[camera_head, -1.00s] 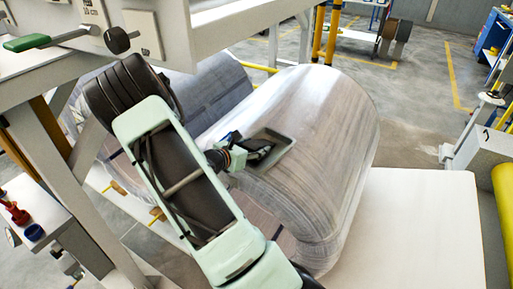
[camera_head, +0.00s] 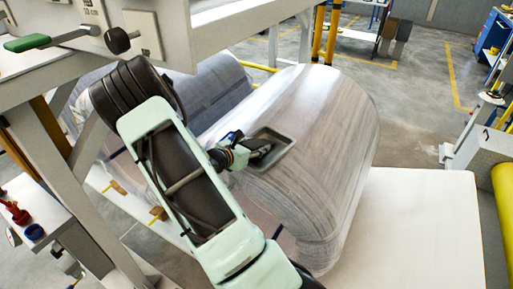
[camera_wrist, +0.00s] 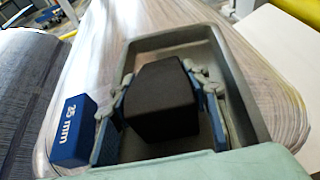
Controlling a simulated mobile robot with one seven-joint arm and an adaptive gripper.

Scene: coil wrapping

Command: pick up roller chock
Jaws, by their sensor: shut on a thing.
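The roller chock appears to be the black block (camera_wrist: 160,98) in the wrist view. It sits between the two fingers of my gripper (camera_wrist: 160,80), which are shut on its sides. A grey rectangular tray (camera_wrist: 228,62) lies under and around the block, on top of a wrapped coil (camera_wrist: 100,50). In the head view my gripper (camera_head: 255,152) reaches into the tray (camera_head: 285,146), and the dark block is partly hidden by it. I cannot tell whether the block touches the tray floor.
A blue block marked 25 mm (camera_wrist: 72,132) is just left of the left finger, outside the tray. A second, dark-wrapped coil (camera_head: 222,90) stands to the left. A white machine frame (camera_head: 240,30) hangs above my arm. A pale flat surface (camera_head: 425,225) lies clear at right.

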